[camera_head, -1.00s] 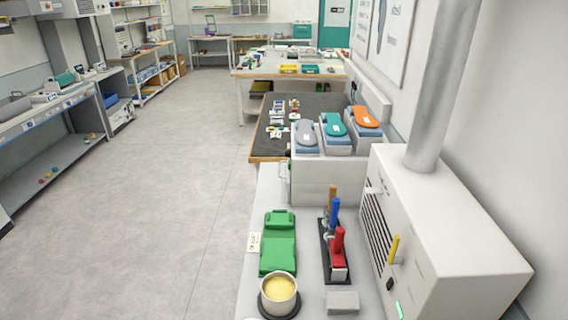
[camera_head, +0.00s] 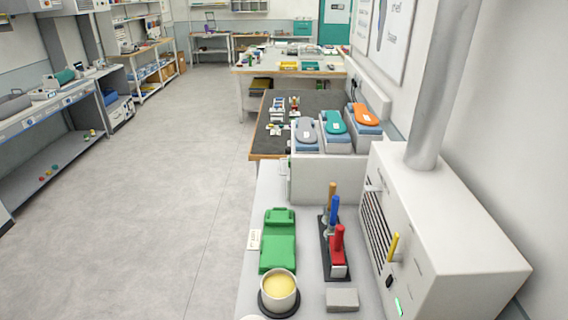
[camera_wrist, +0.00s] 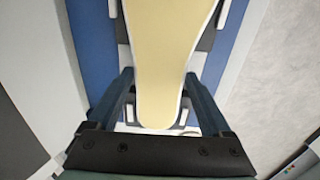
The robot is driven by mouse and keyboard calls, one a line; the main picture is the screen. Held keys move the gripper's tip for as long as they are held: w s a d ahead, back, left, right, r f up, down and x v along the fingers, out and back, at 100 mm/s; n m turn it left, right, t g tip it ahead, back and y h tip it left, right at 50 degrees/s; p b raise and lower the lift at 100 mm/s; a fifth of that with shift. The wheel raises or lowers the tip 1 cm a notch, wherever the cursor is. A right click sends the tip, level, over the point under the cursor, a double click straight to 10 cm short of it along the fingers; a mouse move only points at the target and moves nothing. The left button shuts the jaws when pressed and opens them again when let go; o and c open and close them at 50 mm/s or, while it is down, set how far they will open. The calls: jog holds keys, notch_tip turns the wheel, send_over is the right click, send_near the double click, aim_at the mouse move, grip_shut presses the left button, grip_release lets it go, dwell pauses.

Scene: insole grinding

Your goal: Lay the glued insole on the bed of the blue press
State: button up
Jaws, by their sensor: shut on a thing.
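The insole (camera_wrist: 160,50), pale yellow on top with a thin white edge, runs up the middle of the wrist view, its narrow rounded end towards me. My gripper (camera_wrist: 160,105) is shut on it, one dark finger on each side. Blue surfaces with grey and white parts (camera_wrist: 88,45) show below and on both sides of the insole. They may belong to the blue press, but I cannot tell whether the insole touches them. The far end of the insole is cut off by the frame. The head view shows neither my gripper nor a clear blue press.
The head view shows a white bench with a green holder (camera_head: 278,245), a glue pot (camera_head: 280,292), a brush rack (camera_head: 334,250) and a white machine (camera_head: 450,235) with a duct. Grey, teal and orange insoles (camera_head: 336,122) lie on blue blocks behind. The floor at left (camera_head: 150,200) is clear.

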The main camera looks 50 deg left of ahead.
jog(key=shift+f, duration=0.1)
jog(key=o, duration=1.2)
jog(key=shift+c, duration=0.2)
jog(key=shift+r+p, duration=2.4)
jog(key=shift+p, duration=0.1)
jog(key=shift+r, duration=1.1)
